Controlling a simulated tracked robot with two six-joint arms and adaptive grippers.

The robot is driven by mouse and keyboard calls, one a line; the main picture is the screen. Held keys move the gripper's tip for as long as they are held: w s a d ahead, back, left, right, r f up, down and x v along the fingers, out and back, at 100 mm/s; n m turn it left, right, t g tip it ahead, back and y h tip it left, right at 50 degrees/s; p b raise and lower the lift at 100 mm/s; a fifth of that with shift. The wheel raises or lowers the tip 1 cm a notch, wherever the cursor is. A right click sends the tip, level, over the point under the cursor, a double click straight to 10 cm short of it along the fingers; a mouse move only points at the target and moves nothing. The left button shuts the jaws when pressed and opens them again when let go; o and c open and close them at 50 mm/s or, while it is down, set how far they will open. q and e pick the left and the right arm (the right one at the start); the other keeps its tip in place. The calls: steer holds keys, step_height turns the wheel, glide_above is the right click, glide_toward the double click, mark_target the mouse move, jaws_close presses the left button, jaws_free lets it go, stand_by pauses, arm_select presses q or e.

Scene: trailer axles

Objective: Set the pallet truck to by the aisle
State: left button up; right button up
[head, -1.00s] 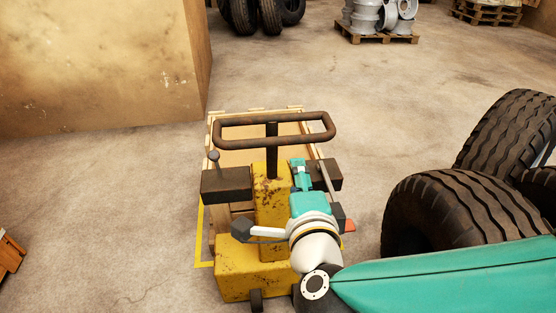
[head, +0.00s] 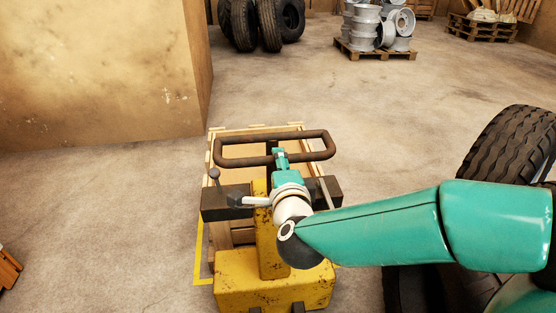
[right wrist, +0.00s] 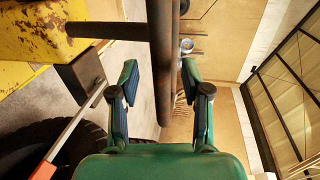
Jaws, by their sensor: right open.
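The pallet truck is yellow and rusty (head: 235,277), with a dark cross-piece and a brown loop handle (head: 235,163) on top. It stands at the lower centre of the head view. My right gripper (head: 281,157) is at the near bar of the handle. In the right wrist view, the fingers of my right gripper (right wrist: 159,85) are open, with the brown handle bar (right wrist: 160,50) running between them. They do not look closed on it. My arm hides part of the truck's right side. My left gripper is out of view.
A wooden crate (head: 250,130) sits just beyond the handle, with yellow floor marking (head: 200,250) beside it. Large tyres (head: 510,145) stand close on the right. A tan wall block (head: 100,80) stands left. A pallet of wheel rims (head: 375,48) stands farther back. Open floor lies between.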

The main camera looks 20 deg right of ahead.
steer(key=shift+x, duration=1.7)
jaws_close()
steer(key=shift+f, duration=0.1)
